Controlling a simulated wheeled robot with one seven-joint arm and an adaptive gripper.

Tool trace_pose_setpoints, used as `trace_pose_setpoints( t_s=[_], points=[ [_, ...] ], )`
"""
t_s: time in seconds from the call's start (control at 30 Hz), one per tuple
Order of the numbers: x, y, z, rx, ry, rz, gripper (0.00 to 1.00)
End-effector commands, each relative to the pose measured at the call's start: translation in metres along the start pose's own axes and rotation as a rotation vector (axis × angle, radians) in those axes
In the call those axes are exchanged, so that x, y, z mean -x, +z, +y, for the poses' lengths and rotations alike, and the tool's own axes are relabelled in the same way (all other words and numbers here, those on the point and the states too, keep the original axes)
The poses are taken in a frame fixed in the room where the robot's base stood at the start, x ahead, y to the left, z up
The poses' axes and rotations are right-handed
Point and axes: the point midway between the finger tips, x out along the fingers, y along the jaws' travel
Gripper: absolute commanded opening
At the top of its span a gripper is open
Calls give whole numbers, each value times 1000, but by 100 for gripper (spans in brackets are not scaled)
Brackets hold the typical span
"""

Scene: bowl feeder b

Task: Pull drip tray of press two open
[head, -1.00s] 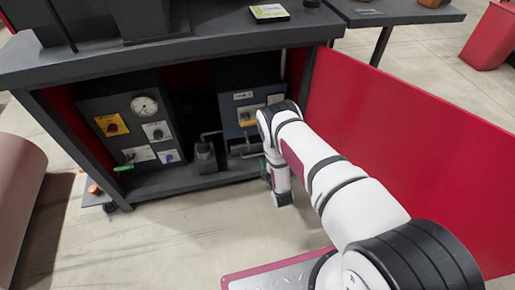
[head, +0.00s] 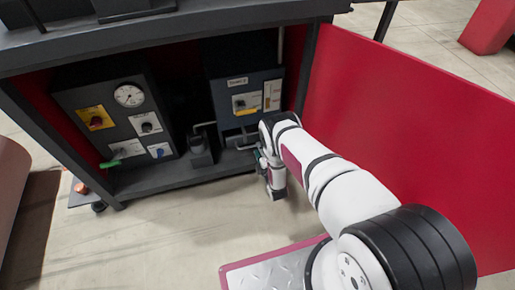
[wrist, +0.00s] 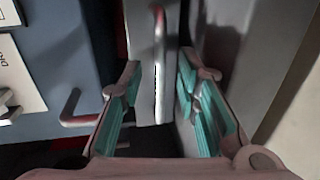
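Press two looks to be the blue-grey unit (head: 243,92) with a name label at the right inside the cabinet. In the wrist view, its panel (wrist: 55,55) shows at the left with a partly cut-off label. A grey front with a metal bar handle (wrist: 158,60), apparently the drip tray's, lies straight ahead of my gripper (wrist: 160,82). My gripper is open, with teal-padded fingers on either side of the handle; I see no clear contact. In the head view, my gripper (head: 263,165) is low in front of the unit, and my arm hides much of the tray area.
A second dark unit (head: 115,115) with a gauge stands at the left inside the cabinet. A red panel (head: 400,140) stands close along the right of my arm. In the wrist view, another bent handle (wrist: 75,112) is left of the fingers.

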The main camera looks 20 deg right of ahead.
Motion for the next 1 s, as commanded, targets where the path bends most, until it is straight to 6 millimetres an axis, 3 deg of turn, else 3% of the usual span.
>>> trace_pose_setpoints(
  t_s=[0.1,0.3,0.67,0.8,1.0],
  points=[
    [-20,1,-2,1,1,-1,30],
    [-38,1,-1,0,0,-1,30],
    [-42,0,0,0,-1,0,30],
    [-42,0,0,0,-1,0,0],
    [-41,0,0,0,-2,0,0]
  ],
)
